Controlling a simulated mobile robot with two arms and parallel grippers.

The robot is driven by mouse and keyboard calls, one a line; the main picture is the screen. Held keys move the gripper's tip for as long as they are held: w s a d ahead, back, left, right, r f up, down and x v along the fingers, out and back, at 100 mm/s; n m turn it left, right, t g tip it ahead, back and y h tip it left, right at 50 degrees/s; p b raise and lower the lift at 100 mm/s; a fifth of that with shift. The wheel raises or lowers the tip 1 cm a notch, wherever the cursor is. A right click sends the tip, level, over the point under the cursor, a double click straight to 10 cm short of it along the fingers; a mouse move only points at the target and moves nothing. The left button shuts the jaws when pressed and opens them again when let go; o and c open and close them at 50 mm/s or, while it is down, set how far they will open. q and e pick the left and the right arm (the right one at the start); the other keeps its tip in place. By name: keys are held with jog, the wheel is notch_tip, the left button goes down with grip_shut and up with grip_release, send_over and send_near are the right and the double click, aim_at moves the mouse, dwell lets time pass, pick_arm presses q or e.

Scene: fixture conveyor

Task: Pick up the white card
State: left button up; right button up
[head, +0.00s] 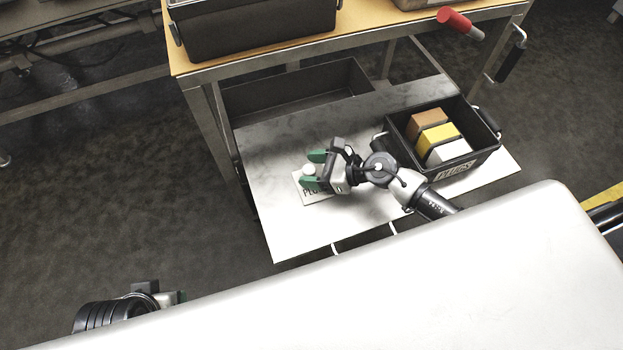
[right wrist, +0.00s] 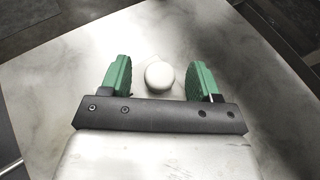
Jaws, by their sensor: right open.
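The white card (head: 312,198), with dark letters partly showing, is on the metal shelf (head: 285,235) under my right gripper. A white round knob (head: 308,169) stands at the card and shows between the fingers in the right wrist view (right wrist: 159,75). My right gripper (head: 313,170) is open, its green fingers on either side of the knob with gaps between. The card's flat part cannot be made out in the right wrist view, and my gripper covers part of it in the head view. My left gripper (head: 178,297) shows only in part at lower left.
A black bin (head: 455,171) with a lettered label holds brown, yellow and white blocks on the shelf's right. An empty dark tray (head: 300,92) lies at the back. A wooden-topped table (head: 390,35) with a black crate (head: 255,30) stands above. The shelf's front left is clear.

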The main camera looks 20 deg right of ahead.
jog(key=shift+w+a+f, duration=0.15)
jog(key=shift+a, duration=0.1)
jog(key=shift+c, duration=0.3)
grip_shut()
